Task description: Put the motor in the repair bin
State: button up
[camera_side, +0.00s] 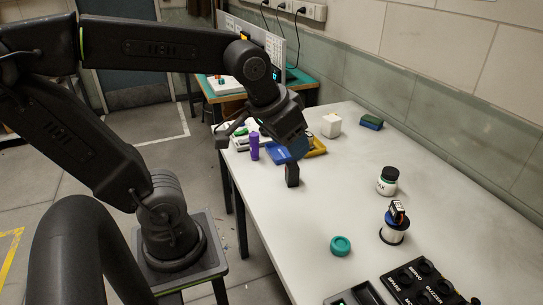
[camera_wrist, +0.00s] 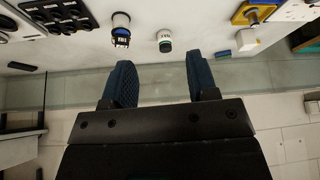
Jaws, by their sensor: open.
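In the wrist view the motor (camera_wrist: 121,38) and spool are at the top, left of centre. My gripper (camera_side: 291,164) is over the table's left part, well away from the motor. In the wrist view my gripper (camera_wrist: 160,65) has its blue fingers wide apart, with nothing between them. No bin marked as the repair bin can be read.
A black labelled tray (camera_side: 421,281) stands at the front right. A teal ring (camera_side: 340,245) lies in front of the spool, and a white jar with a black lid (camera_side: 388,181) stands behind it. A purple cylinder (camera_side: 254,146), yellow item (camera_side: 317,147) and white block (camera_side: 331,125) are farther back.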

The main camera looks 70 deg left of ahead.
jog(key=shift+m+h, duration=0.4)
jog(key=shift+m, duration=0.5)
jog(key=s, duration=0.1)
jog(key=s+d+f, duration=0.1)
jog(key=s, duration=0.1)
jog(key=s+d, duration=0.1)
jog(key=shift+s+d+f, duration=0.2)
jog(key=shift+s, duration=0.05)
